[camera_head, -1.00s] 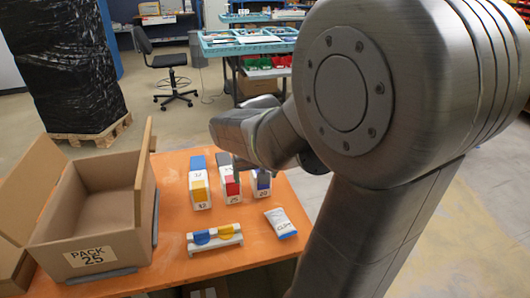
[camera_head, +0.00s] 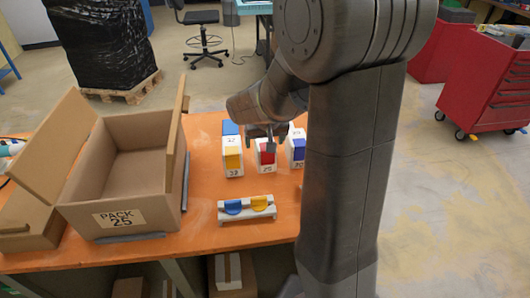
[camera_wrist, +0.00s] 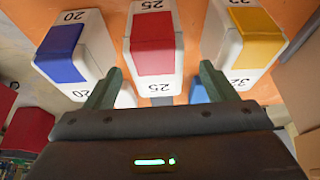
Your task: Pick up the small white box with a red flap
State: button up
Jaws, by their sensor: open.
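The small white box with a red flap (camera_head: 266,158), marked 25, stands on the orange table in the middle of a row of white boxes. My gripper (camera_head: 268,132) is just above and behind its top in the head view. In the wrist view the red-flap box (camera_wrist: 153,45) lies ahead, between the lines of the two green fingers of my open gripper (camera_wrist: 160,84). The fingers appear empty. I cannot tell how far they are from the box.
A yellow-flap box (camera_head: 232,156) and a blue-flap box (camera_head: 298,150) flank it closely. A large open cardboard box marked PACK 25 (camera_head: 124,195) stands at left. Red cabinets (camera_head: 485,85) are at right.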

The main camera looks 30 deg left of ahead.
jog(key=shift+w+p+x, duration=0.15)
jog(key=shift+p+x, duration=0.05)
jog(key=shift+x, duration=1.1)
jog(key=shift+w+p+x, duration=0.15)
jog(key=shift+p+x, duration=0.05)
jog(key=shift+x, duration=1.15)
jog(key=shift+r, duration=0.15)
jog(key=c, duration=1.4)
